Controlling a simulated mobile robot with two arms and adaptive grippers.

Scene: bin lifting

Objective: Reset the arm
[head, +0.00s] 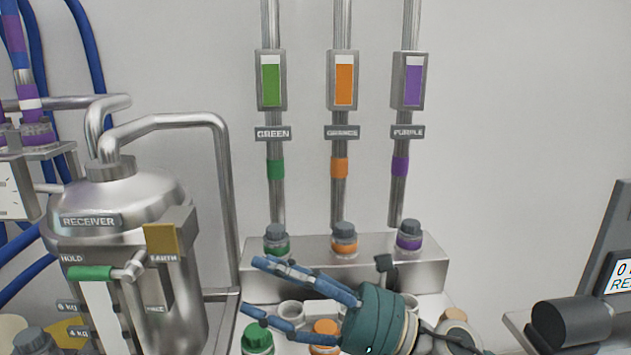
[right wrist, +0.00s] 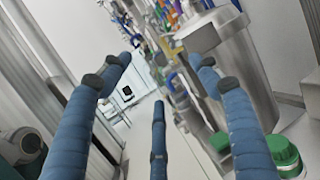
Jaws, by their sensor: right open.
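My right gripper (head: 257,286) is in the lower middle of the head view, with its teal palm to the right and its blue fingers pointing left. The fingers are spread apart with nothing between them. They hang in front of the metal ledge (head: 312,248), over small containers. The right wrist view also shows the open gripper (right wrist: 160,78), with empty space between its blue fingers and a steel vessel (right wrist: 225,70) beyond on the right. My left gripper is in neither view.
Grey-capped green (head: 276,241), orange (head: 344,240) and purple (head: 409,236) jars stand on the ledge under labelled pipes. A green-capped jar (head: 257,340) and an orange-capped jar (head: 325,342) are close below the fingers. The RECEIVER tank (head: 120,205) stands left. A display (head: 621,275) is right.

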